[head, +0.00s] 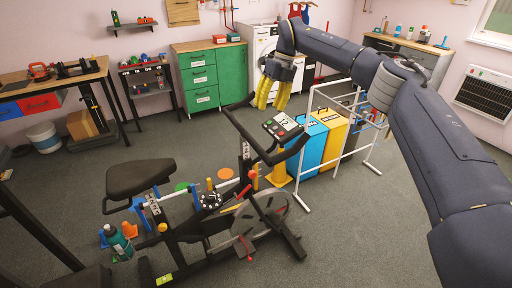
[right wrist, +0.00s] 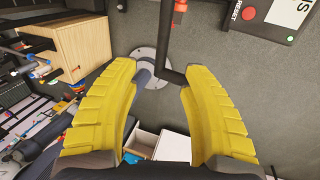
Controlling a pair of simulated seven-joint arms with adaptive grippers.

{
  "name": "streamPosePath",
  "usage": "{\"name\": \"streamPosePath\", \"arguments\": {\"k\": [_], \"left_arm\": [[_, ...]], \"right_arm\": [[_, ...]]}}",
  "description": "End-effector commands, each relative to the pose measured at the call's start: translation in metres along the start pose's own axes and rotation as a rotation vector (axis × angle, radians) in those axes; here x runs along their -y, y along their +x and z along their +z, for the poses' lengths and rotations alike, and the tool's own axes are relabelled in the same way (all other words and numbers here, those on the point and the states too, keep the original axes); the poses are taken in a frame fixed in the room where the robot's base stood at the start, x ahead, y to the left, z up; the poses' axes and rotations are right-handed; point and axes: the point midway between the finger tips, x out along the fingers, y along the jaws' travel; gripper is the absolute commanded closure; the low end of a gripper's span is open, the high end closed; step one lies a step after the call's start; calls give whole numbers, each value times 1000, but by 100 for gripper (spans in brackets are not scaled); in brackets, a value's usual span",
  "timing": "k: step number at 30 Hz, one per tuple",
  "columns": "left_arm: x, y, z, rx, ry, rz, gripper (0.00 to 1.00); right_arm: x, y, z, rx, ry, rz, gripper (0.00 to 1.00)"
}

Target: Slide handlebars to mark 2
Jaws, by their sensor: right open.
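The exercise bike's black handlebars (head: 242,130) curve around a console (head: 283,127) at the centre of the head view. The handlebar post carries a white marked label (head: 246,150), too small to read. My right gripper (head: 275,104) is open, its yellow fingers pointing down above the handlebars and console. In the right wrist view, a bent black bar (right wrist: 168,40) comes down between the open fingers without visible contact. The console (right wrist: 270,16) shows at that view's top right. My left gripper is not in view.
The bike's saddle (head: 138,178) is at the left. A green cabinet (head: 198,78) is behind. Floor is open at the front right.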

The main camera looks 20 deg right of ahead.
Motion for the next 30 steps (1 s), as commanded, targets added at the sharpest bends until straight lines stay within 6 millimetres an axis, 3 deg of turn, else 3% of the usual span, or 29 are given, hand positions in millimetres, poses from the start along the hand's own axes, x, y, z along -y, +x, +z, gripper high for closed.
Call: {"name": "streamPosePath", "arguments": {"k": [4,8,30], "left_arm": [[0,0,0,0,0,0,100],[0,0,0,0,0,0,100],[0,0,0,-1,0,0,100]], "right_arm": [[2,-1,2,1,5,-37,54],[3,11,2,-1,6,-39,54],[7,137,2,1,5,-36,54]]}}
